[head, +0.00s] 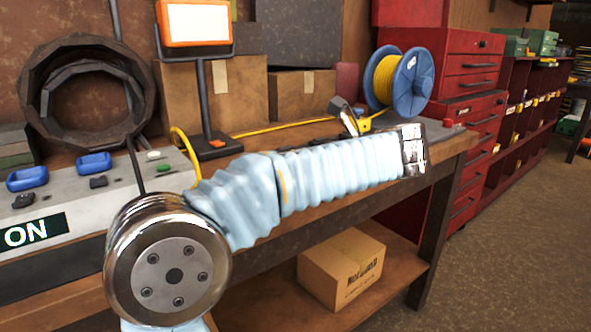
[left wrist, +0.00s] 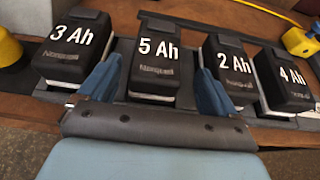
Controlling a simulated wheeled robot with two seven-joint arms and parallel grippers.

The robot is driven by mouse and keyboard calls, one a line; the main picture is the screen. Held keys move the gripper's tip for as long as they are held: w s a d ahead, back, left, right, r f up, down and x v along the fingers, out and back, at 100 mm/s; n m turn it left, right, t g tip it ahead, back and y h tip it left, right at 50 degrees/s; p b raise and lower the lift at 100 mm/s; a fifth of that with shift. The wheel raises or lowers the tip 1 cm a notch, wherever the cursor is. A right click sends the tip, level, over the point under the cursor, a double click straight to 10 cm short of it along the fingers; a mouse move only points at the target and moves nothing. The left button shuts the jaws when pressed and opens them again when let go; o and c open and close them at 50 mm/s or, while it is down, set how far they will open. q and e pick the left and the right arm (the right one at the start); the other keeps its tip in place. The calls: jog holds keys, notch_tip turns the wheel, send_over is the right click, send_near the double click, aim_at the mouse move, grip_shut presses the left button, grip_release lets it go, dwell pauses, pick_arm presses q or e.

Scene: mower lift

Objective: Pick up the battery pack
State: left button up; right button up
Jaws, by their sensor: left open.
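Several black battery packs stand in a row in the left wrist view: one marked 3 Ah (left wrist: 72,50), one marked 5 Ah (left wrist: 155,68), one marked 2 Ah (left wrist: 228,72) and one marked 4 Ah (left wrist: 284,80). My left gripper (left wrist: 159,68) is open, with its blue fingers on either side of the 5 Ah pack's front. I cannot tell whether the fingers touch any pack. In the head view my left arm reaches right across the bench, and its gripper and the packs are hidden or too small to make out. My right gripper is not in view.
The packs sit on a dark base on the wooden bench (head: 250,265). A blue reel with yellow cable (head: 407,85), a work lamp (head: 196,24) and cardboard boxes stand behind my arm. A grey control box (head: 60,205) is at left. Red drawer cabinets (head: 470,80) stand at right.

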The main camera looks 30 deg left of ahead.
pick_arm(q)
jog(key=x, duration=0.5)
jog(key=shift+a, duration=0.35)
jog(key=shift+r, duration=0.1)
jog(key=c, duration=1.4)
